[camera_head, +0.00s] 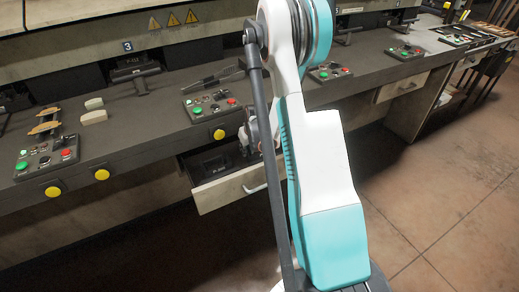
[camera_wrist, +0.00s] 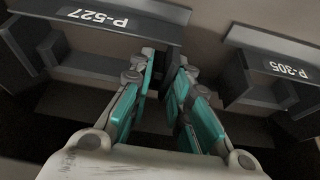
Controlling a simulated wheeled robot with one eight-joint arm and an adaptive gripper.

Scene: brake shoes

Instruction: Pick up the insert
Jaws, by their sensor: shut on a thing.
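My gripper (camera_wrist: 166,62) reaches down into the open drawer (camera_head: 228,190) in the head view. In the wrist view its teal-padded fingers are close together, shut on a thin dark part of an insert between the tips. A dark insert labelled P-527 (camera_wrist: 58,22) lies at upper left, its right end close by the fingertips. Another dark insert labelled P-305 (camera_wrist: 262,62) lies to the right of the fingers. The fingers hide much of the grip, so I cannot tell clearly which insert is held. In the head view my arm partly hides the gripper and drawer.
The grey workbench (camera_head: 150,118) runs above the drawer, with a button box (camera_head: 216,106) at its edge. The drawer walls stand close around my gripper. Open floor (camera_head: 440,190) lies to the right.

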